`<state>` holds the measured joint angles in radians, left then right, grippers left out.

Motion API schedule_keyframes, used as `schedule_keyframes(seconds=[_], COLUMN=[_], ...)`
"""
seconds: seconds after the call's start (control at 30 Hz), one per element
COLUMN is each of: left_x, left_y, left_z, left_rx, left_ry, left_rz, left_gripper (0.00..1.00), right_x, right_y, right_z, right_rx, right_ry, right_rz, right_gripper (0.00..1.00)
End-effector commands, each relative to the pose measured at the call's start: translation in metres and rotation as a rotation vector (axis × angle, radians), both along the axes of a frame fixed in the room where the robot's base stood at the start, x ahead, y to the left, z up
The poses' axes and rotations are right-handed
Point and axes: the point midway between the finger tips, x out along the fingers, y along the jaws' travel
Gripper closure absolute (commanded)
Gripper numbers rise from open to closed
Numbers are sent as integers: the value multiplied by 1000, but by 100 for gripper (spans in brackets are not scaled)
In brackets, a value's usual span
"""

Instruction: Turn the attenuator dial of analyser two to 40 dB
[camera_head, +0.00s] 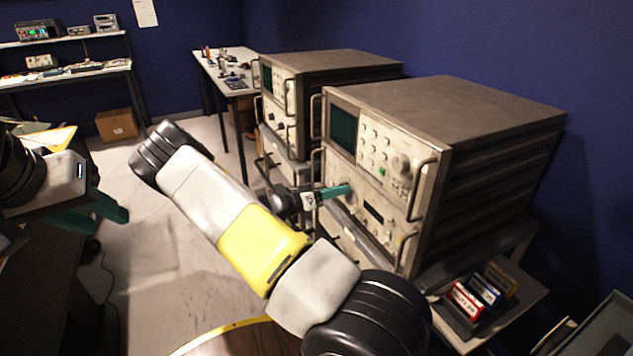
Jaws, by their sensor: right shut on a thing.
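Two bench analysers with cream fronts and brown-grey cases stand along the right wall, a near one (395,160) and a far one (285,97). I cannot read which is analyser two. My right gripper (338,191) has its teal fingertips at the lower left of the near analyser's front panel. It is shut on what seems to be the attenuator dial, which the fingers hide. The dial's scale and setting are too small to read. My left gripper (98,214) hangs at the left, far from both analysers, with its teal fingers apart and nothing visible between them.
Handles (420,190) stick out from the near analyser's front. A holder of coloured boxes (468,300) stands at lower right. A table (237,84) with small items, a shelf (70,75) and a cardboard box (117,125) are behind. The middle floor is clear.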

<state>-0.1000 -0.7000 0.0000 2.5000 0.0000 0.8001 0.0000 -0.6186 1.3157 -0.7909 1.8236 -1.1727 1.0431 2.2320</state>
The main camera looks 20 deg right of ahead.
Motion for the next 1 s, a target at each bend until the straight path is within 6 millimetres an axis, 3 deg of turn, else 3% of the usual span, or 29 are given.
schedule_keyframes(seconds=[0.4, 0.97, 1.0], left_x=[0, 0, 0], left_y=[0, 0, 0], left_z=[0, 0, 0], left_rx=[0, 0, 0], left_ry=[0, 0, 0], left_rz=[0, 0, 0], left_gripper=[64, 64, 64], right_x=[1, 1, 1], right_y=[1, 1, 1], right_z=[-1, -2, -2], right_rx=[18, 22, 22], right_ry=[-194, -222, -222], right_rz=[3, 2, 2], right_gripper=[100, 100, 66])
